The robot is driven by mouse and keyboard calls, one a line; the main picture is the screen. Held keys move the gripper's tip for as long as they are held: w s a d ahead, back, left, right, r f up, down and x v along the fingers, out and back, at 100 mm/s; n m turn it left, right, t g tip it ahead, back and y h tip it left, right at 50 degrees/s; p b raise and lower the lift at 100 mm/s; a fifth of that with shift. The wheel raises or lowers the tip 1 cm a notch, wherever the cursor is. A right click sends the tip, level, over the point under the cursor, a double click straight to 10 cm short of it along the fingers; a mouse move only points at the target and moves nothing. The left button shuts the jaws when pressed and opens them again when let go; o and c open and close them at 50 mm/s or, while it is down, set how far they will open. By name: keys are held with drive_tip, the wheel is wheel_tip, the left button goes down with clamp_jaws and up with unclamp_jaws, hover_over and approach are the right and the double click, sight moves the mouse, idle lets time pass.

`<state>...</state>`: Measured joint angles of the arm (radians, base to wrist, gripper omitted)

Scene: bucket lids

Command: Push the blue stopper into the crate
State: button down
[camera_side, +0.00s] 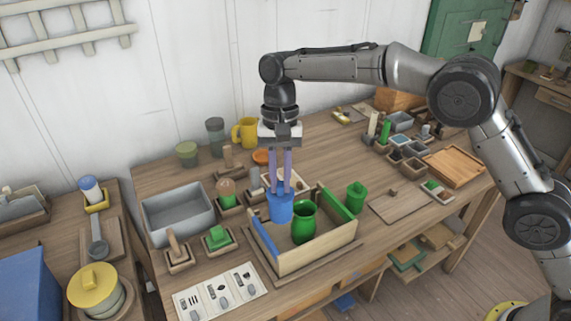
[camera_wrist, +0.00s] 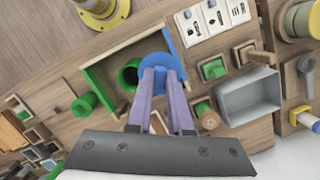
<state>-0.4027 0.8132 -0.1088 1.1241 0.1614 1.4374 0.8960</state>
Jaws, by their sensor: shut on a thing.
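The blue stopper (camera_side: 280,208) is upright between the two purple fingers of my gripper (camera_side: 280,188), which are shut on its top. In the wrist view the blue stopper (camera_wrist: 168,50) shows beyond my fingertips (camera_wrist: 163,74), partly hidden by them. The crate (camera_side: 320,250) is an open wooden box with a blue left end and a green right end. The stopper is at the crate's back left, overlapping its rim in the side view; I cannot tell whether it touches the floor or wall. A green jar-like piece (camera_side: 303,222) stands in the crate, just right of the stopper.
A green lidded piece (camera_side: 356,197) stands right of the crate. A grey bin (camera_side: 178,213) and small wooden trays with a green block (camera_side: 217,238) are at left. A card panel (camera_side: 221,291) lies front left. Cups and a yellow mug (camera_side: 246,133) stand behind.

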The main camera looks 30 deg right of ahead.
sight(281, 197)
drive_tip(key=shift+f, duration=0.35)
drive_tip(key=shift+w+d+x, duration=0.1)
drive_tip(key=shift+w+x, duration=0.1)
drive_tip(key=shift+x, duration=0.85)
drive_tip(key=shift+w+d+x, duration=0.1)
drive_tip(key=shift+w+x, duration=0.05)
drive_tip(key=shift+x, duration=0.85)
drive_tip(key=w+x, duration=0.1)
drive_tip(key=x, duration=0.6)
drive_tip(key=shift+d+f, duration=0.4)
idle(4.5)
